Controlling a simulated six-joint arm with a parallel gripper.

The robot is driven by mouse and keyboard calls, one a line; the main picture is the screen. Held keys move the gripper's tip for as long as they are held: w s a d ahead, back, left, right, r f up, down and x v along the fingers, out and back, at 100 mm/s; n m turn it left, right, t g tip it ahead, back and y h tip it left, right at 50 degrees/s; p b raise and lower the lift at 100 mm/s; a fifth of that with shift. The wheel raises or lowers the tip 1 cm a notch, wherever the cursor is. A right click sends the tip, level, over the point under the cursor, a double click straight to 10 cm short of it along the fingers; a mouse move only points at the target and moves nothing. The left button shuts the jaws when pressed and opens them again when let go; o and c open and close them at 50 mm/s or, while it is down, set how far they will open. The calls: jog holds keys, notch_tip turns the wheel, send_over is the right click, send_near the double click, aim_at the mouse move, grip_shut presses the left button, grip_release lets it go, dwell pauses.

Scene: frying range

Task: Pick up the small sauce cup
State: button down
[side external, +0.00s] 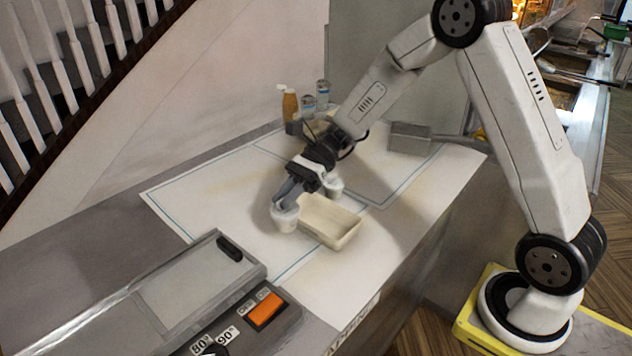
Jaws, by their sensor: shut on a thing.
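A small white sauce cup (285,219) is at the left of a cream tray, over the white mat. My gripper (288,203) is shut on this cup from above, with its grey fingers at the cup's rim. I cannot tell whether the cup touches the mat or hangs just above it. A second white cup (335,187) stands just behind my gripper, partly hidden by it.
The cream rectangular tray (338,231) is close beside the held cup on the right. Sauce bottles (290,104) stand at the back, and a grey metal box (409,138) at the back right. A fryer with an orange switch (266,310) is in front. The mat's left part is clear.

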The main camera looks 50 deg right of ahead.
jog(key=s+d+r, duration=0.1)
jog(key=s+r, duration=0.2)
jog(key=s, duration=0.4)
jog(key=shift+s+r, duration=0.2)
jog(key=shift+s, duration=0.15)
jog(key=shift+d, duration=0.1)
jog(key=s+d+m+t+h, duration=0.1)
jog(key=d+m+t, duration=0.3)
jog(key=d, duration=0.6)
jog(key=shift+s+r+t, duration=0.25)
jog(key=shift+r+t, duration=0.1)
jog(key=shift+t, duration=0.15)
jog(key=shift+w, duration=0.1)
